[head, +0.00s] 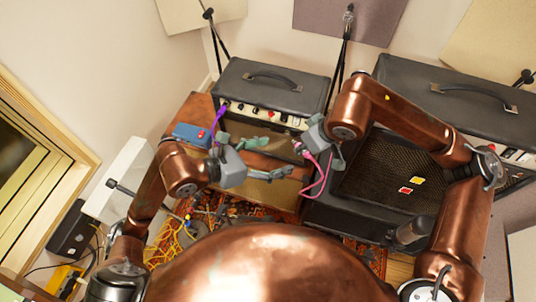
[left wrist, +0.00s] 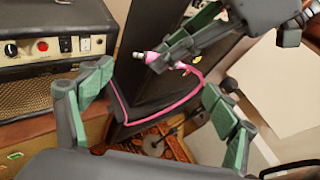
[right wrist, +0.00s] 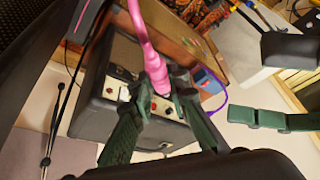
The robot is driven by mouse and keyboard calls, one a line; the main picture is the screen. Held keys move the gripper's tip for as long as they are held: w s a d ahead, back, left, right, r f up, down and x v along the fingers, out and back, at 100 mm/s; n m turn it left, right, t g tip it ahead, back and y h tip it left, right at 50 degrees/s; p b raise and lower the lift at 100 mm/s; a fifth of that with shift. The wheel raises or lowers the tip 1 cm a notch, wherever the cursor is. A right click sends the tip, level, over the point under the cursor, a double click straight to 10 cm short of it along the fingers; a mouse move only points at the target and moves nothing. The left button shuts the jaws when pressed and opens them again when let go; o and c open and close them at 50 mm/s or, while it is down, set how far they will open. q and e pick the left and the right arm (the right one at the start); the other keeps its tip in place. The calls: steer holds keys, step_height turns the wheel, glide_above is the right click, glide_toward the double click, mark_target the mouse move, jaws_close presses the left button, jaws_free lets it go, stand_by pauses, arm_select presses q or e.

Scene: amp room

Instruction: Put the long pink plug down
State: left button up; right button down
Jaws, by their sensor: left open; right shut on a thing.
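The long pink plug (head: 297,146) is held in my right gripper (head: 303,152), in front of the small black amp. The left wrist view shows the plug (left wrist: 151,57) with its silver tip sticking out past the fingers, clear of the amp panel. In the right wrist view the pink plug (right wrist: 155,75) sits between the two green fingers. Its pink cable (head: 318,182) hangs down from it and loops along the black cabinet. My left gripper (head: 281,158) is open and empty, just left of the right gripper.
The small amp (head: 272,88) with a knob panel stands on a wooden surface. A purple cable (head: 221,113) reaches its left end. A blue pedal (head: 191,134) sits at left. A large speaker cabinet (head: 380,175) stands at right. Tangled yellow cables (head: 175,240) lie on the rug.

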arm_select(q)
steer(key=x, duration=1)
steer(key=shift+s, duration=0.1)
steer(key=shift+c, duration=0.4)
steer(key=shift+r, duration=0.1)
steer(key=c, duration=1.1)
steer(key=shift+c, duration=0.4)
arm_select(e)
steer(key=c, duration=1.8)
jaws_free()
steer(key=shift+o, duration=0.2)
